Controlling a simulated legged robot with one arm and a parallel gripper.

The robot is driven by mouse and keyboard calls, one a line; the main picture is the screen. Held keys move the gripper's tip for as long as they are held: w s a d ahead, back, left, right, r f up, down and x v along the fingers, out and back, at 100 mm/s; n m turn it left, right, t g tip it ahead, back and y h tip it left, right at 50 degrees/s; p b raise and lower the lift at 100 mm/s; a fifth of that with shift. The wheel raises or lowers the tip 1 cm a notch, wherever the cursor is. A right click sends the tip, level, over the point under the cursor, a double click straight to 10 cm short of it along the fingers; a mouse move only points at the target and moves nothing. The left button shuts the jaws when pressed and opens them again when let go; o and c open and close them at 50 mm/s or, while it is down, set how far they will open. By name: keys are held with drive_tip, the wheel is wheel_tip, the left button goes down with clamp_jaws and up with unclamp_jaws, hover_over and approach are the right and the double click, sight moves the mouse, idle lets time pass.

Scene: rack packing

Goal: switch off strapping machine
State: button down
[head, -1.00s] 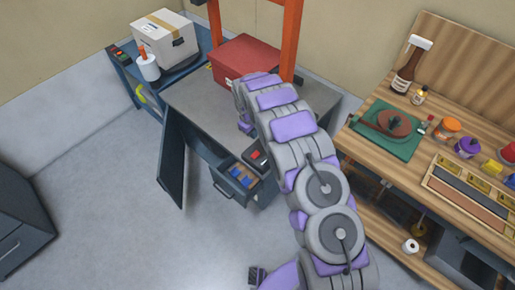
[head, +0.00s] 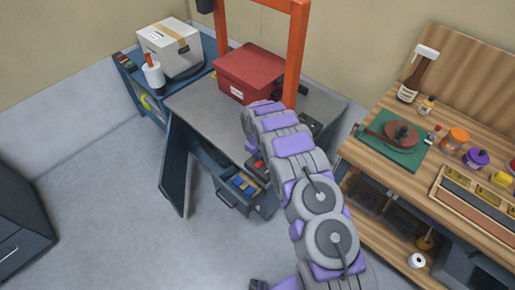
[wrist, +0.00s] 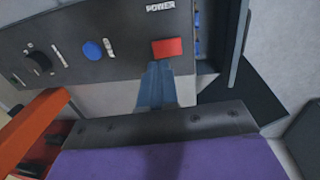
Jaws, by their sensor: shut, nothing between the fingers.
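The strapping machine has a grey table top (head: 205,115) and an orange arch (head: 222,30). In the wrist view its dark control panel (wrist: 120,65) carries a red button (wrist: 167,48) under the word POWER, a blue button (wrist: 92,50) and a black knob (wrist: 38,62). My gripper (wrist: 158,66) is shut and empty. Its fingertips appear just below the red button in the wrist view; whether they touch the panel I cannot tell. In the head view my arm reaches over the machine's front right, and the gripper is hidden behind it.
A red box (head: 250,72) sits on the machine. An open door (head: 173,165) and open drawer (head: 235,194) stick out at its front. A blue cart (head: 133,82) with a carton (head: 170,48) stands left, a wooden workbench (head: 365,150) right.

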sight(260, 162)
drive_tip(key=f, duration=0.3)
drive_tip(key=f+b, duration=0.1)
drive_tip(key=shift+w+d+f, duration=0.15)
drive_tip(key=shift+w, duration=0.1)
drive_tip(key=shift+f, duration=0.2)
drive_tip(key=shift+s+d+f, duration=0.1)
drive_tip(key=shift+f, duration=0.1)
drive_tip(key=shift+s+a+r+p, duration=0.1)
drive_tip(key=shift+s+a+p, duration=0.25)
drive_tip(key=shift+s+a, duration=0.15)
drive_tip(key=shift+a, duration=0.1)
drive_tip(key=shift+r, duration=0.1)
